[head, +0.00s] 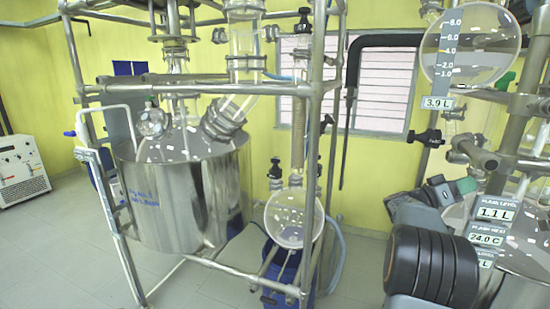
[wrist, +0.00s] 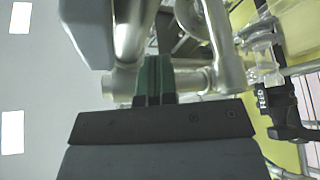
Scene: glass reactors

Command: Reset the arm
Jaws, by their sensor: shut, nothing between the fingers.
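My gripper (head: 466,186) shows at the right of the head view, with green fingertips near the metal pipework of the right reactor. In the wrist view its green and black fingers (wrist: 154,80) are together, with nothing between them. A metal pipe joint (wrist: 205,80) lies directly behind the fingertips there. I cannot tell whether they touch it. My dark, ribbed arm section (head: 430,265) is in front of the right reactor and hides part of it.
A steel vessel (head: 180,190) in a tubular frame (head: 312,130) stands left of centre. Floor (head: 60,250) is clear at left.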

